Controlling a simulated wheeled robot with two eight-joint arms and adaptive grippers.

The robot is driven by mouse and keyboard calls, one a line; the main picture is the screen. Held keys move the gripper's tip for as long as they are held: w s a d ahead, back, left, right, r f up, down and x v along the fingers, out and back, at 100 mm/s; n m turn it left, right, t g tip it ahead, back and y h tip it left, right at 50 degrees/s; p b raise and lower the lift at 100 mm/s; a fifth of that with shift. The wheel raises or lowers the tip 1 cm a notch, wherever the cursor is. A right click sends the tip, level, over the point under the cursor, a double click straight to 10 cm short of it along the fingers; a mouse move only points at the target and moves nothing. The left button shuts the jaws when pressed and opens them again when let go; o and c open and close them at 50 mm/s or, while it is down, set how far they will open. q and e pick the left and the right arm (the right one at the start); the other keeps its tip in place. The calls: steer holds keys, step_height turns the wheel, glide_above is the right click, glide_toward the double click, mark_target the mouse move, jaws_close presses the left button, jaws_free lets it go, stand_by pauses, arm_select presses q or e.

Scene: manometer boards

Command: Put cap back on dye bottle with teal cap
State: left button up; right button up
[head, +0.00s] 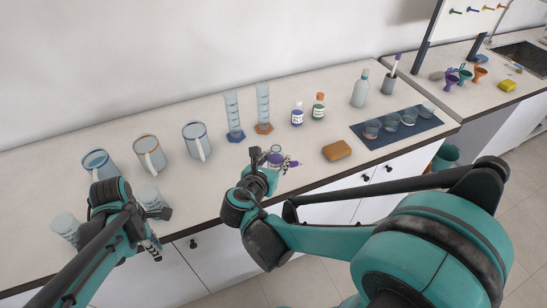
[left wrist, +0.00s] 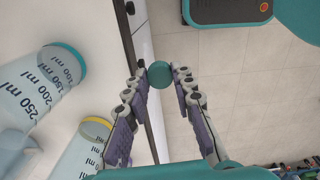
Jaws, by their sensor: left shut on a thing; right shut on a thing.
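The teal cap (left wrist: 160,72) shows in the left wrist view as a round disc between the fingertips of my left gripper (head: 153,247), which is shut on it. In the head view this gripper hangs just in front of the counter's front edge, and I cannot make out the cap there. My right gripper (head: 281,164) is over the counter near its front edge, shut on a small bottle (head: 276,153). The fingers hide much of that bottle, so its label and mouth are not clear. The two grippers are well apart.
Two capped bottles, one purple-labelled (head: 297,115) and one orange-capped (head: 318,107), stand behind my right gripper. Two measuring cylinders (head: 233,118) stand left of them. Jugs (head: 149,153) stand further left. A sponge (head: 337,150) and a dark mat (head: 421,141) lie to the right.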

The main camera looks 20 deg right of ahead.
stand_by(0.4)
steer(key=o, duration=0.7)
steer(key=shift+c, duration=0.2)
jaws_close()
